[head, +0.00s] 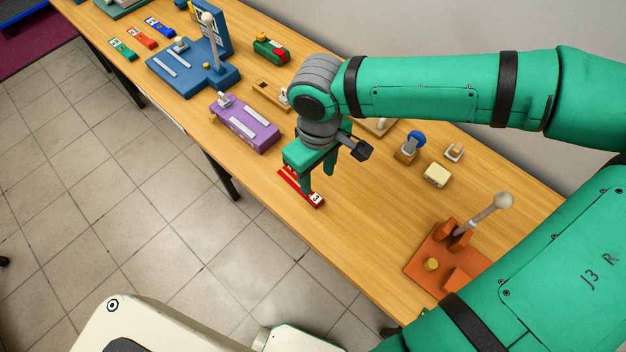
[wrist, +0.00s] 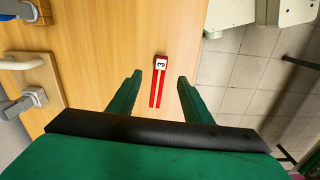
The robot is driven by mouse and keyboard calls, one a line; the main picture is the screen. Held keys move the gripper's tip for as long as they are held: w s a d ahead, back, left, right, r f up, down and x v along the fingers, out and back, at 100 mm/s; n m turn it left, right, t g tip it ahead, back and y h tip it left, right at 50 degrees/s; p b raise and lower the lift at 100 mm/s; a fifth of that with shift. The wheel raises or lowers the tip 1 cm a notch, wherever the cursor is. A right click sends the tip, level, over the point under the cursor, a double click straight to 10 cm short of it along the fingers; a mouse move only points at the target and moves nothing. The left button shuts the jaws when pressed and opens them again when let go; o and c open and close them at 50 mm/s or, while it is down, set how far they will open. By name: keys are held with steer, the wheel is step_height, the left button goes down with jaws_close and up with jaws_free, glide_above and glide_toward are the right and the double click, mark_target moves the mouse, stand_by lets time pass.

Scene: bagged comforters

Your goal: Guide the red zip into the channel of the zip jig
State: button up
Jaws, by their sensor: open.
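The red zip (head: 288,178) lies on the wooden table near its front edge, with a white tag marked 3 at one end. In the wrist view the red zip (wrist: 158,88) shows as two parallel red strips joined at the tagged end. My gripper (head: 317,190) is over it, open and empty. In the wrist view the fingers of my gripper (wrist: 160,77) stand either side of the zip, with a gap on both sides; its height above the zip is hard to tell. A purple block (head: 244,124) with white strips may be the zip jig; I cannot be sure.
A blue fixture (head: 192,76) with a lever stands farther left, near small green, red and blue tagged pieces. An orange lever fixture (head: 440,262) is at the right. A cream block (head: 437,175) and a blue-topped stamp (head: 411,146) stand behind. Table between zip and orange fixture is clear.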

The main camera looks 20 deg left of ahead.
mark_target(317, 198)
step_height(317, 198, down, 4)
steer(key=shift+s+a+r, duration=0.1)
steer(key=shift+s, duration=0.05)
steer(key=shift+s+f, duration=0.2)
steer(key=shift+f, duration=0.35)
steer(key=shift+w+f, duration=0.15)
steer(key=shift+f, duration=1.15)
steer(key=shift+w+f, duration=0.1)
steer(key=shift+f, duration=1.2)
steer(key=c, duration=1.1)
